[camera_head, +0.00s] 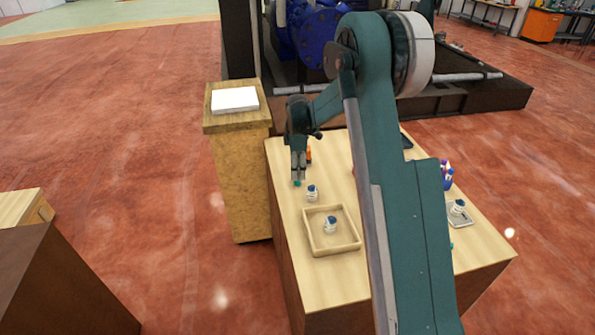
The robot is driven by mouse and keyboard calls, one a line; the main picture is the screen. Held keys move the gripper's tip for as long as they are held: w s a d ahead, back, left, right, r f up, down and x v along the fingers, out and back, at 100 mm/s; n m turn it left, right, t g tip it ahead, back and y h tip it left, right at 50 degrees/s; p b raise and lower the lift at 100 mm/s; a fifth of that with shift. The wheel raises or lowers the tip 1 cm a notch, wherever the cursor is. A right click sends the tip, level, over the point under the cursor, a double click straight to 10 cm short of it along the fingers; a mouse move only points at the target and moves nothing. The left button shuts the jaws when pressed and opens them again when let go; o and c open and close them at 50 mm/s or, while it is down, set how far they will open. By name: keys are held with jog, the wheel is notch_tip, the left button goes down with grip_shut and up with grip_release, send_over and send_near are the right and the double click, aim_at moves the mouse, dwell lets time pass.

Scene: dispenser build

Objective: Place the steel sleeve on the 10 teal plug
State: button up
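My gripper (298,178) points down over the left part of the wooden table. A small teal piece (297,184) shows right at its fingertips; it may be the teal plug. I cannot tell whether the fingers hold it or stand around it. Another small teal spot (451,245) shows at the right, beside my arm. I cannot make out a steel sleeve for certain. A small white, grey and blue assembly (312,192) stands on the table just right of and nearer than the gripper.
A shallow wooden tray (307,232) holds a similar assembly (330,225). Another assembly (458,206) sits on a grey tray (463,220) at right, near purple and blue items (447,178). An orange item (308,155) stands behind the gripper. My arm hides the table's middle.

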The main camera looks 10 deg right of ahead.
notch_tip(320, 180, up, 12)
jog(key=shift+r, duration=0.15)
dwell(0.5)
dwell(0.6)
jog(key=s+r+m+t, duration=0.2)
jog(key=s+r+m, duration=0.2)
jog(key=s+r, duration=0.6)
jog(key=s+r+m+t, duration=0.1)
jog(key=s+r+m, duration=0.4)
jog(key=s, duration=0.9)
jog(key=s+f+m+t, duration=0.1)
jog(key=s+m+t, duration=0.1)
jog(key=s, duration=1.1)
jog(key=s+f+m+t, duration=0.2)
jog(key=s+m, duration=0.3)
jog(key=s, duration=0.9)
jog(key=shift+f, duration=0.25)
jog(key=shift+s+b, duration=0.1)
jog(key=shift+b, duration=0.2)
